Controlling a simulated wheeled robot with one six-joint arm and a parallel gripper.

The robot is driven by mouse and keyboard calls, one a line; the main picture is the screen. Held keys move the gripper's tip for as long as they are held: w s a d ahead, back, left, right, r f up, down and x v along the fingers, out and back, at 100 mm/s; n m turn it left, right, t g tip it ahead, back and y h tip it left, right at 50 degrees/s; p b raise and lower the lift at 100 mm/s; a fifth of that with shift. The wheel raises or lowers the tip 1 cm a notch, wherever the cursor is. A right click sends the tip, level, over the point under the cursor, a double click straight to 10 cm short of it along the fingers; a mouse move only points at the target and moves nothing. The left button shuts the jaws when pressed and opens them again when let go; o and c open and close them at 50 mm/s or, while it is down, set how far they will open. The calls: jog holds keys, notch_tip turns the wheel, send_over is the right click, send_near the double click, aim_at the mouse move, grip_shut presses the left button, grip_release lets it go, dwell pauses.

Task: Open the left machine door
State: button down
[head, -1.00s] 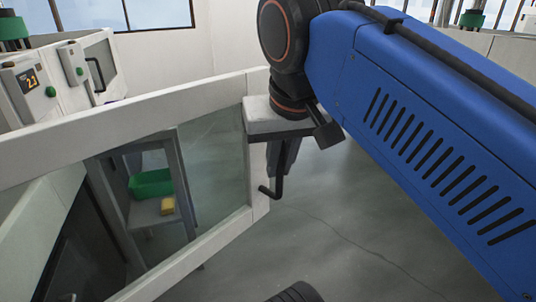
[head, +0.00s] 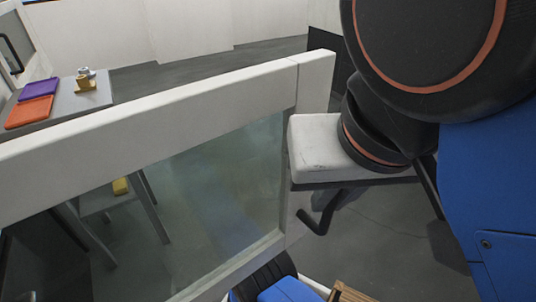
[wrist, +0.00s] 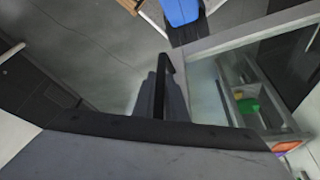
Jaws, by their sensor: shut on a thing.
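The machine door is a white-framed glass panel (head: 150,125) that crosses the head view from the left edge to the middle. It stands swung out into the room. Its black bar handle (head: 318,218) is on the free-edge side, and its lower end shows below my gripper (head: 338,200). In the wrist view the handle (wrist: 164,75) runs between the grey fingers of my gripper (wrist: 160,100), which are shut on it. The door's frame (wrist: 245,36) and glass lie to the right there. The hinge side is outside the head view.
A grey table (head: 60,112) with an orange tray (head: 32,112) and a purple tray (head: 38,88) stands beyond the door at left. Grey floor lies open beyond the door. A wooden item (head: 348,294) is at the bottom edge.

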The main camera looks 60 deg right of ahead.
jog(key=shift+s+a+f, duration=0.15)
jog(key=shift+s+a, duration=0.35)
jog(key=shift+s, duration=0.3)
jog(key=c, duration=1.8)
grip_release()
